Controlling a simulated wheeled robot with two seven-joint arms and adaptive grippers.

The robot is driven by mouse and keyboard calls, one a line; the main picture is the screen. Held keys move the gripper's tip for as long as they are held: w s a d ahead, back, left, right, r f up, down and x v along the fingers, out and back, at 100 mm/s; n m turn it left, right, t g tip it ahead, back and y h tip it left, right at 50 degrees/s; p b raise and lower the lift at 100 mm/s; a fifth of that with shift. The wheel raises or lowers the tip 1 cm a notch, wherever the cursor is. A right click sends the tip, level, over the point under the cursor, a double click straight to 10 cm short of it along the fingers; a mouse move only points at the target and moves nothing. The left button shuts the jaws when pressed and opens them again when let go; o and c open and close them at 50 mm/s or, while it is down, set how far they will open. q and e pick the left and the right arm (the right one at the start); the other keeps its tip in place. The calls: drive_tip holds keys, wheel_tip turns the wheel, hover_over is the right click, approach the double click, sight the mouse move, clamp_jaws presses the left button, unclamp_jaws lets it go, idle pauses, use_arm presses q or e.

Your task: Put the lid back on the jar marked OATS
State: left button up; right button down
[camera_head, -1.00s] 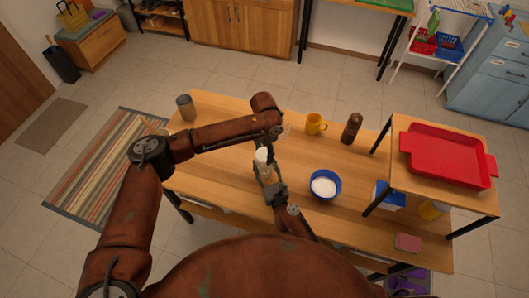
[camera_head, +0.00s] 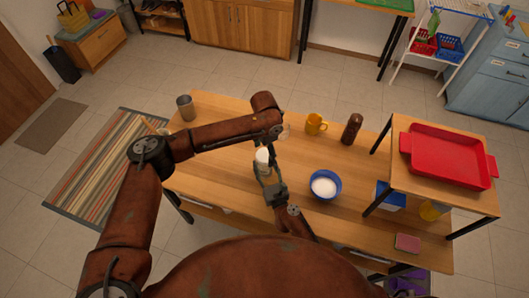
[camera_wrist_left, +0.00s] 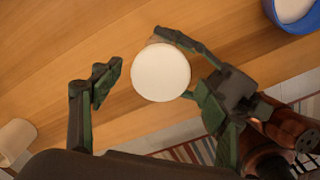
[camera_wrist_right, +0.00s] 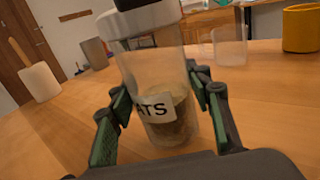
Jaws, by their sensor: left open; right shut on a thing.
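The OATS jar (camera_wrist_right: 160,100) is clear, with brownish contents low inside and a label reading "ATS" in the right wrist view. It stands upright on the wooden table (camera_head: 225,180). A round white lid (camera_wrist_left: 160,72) sits on its top and looks level; it also shows in the head view (camera_head: 262,155). My right gripper (camera_wrist_right: 160,112) is shut on the jar's body, a finger on each side. My left gripper (camera_wrist_left: 158,84) is open above the lid, fingers apart and clear of it. In the head view it is mostly hidden by its own arm.
A blue bowl (camera_head: 324,184) of white stuff stands right of the jar. A yellow mug (camera_head: 316,124), a brown mill (camera_head: 351,128) and a clear glass (camera_wrist_right: 230,45) stand farther back. A grey can (camera_head: 185,107) is at far left. A red tray (camera_head: 445,157) tops the raised shelf.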

use_arm(q)
wheel_tip(320, 180, up, 4)
drive_tip(key=shift+r, duration=0.1)
drive_tip(key=shift+c, duration=0.3)
